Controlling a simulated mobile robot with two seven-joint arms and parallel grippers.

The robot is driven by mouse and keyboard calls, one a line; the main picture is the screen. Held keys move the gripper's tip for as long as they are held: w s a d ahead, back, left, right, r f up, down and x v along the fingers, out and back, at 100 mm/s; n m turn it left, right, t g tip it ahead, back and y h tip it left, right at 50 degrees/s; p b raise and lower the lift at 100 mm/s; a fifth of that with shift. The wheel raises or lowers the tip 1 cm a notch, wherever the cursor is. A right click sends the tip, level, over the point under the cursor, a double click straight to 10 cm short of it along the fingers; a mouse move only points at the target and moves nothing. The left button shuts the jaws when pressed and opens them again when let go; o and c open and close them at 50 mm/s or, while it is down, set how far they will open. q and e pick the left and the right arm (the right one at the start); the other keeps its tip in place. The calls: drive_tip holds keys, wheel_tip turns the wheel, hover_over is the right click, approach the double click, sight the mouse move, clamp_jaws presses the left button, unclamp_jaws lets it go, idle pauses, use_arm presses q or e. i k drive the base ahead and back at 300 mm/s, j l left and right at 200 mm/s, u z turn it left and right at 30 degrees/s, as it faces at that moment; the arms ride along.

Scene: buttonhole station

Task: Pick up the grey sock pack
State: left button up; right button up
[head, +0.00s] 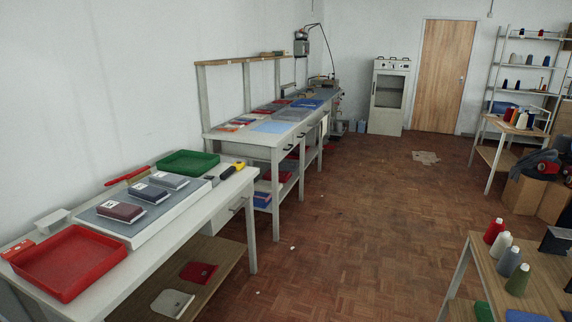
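Three flat sock packs lie in a row on a grey mat (190,198) on the white table at the left. The grey sock pack (170,179) is the farthest one, close to a green tray. A dark blue-grey pack (148,195) lies in the middle, and a maroon pack (121,212) lies nearest. The packs are apart from one another. Neither of my grippers is in view.
On the white table (213,196), a red tray (68,263) stands in front and a green tray (187,162) behind. A yellow-and-black tool (233,171) lies at the right. Wooden floor (330,220) is clear to the right. A table with thread cones (503,247) stands at lower right.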

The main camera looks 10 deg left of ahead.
sight(173, 181)
drive_tip(key=i+l+u, duration=0.1)
drive_tip(key=i, duration=0.6)
drive_tip(key=i+l+u, duration=0.15)
drive_tip(key=i, duration=0.5)
drive_tip(key=i+l+u, duration=0.3)
drive_tip(key=i, duration=0.2)
drive_tip(key=i+l+u, duration=0.3)
drive_tip(key=i, duration=0.2)
drive_tip(key=j, duration=0.1)
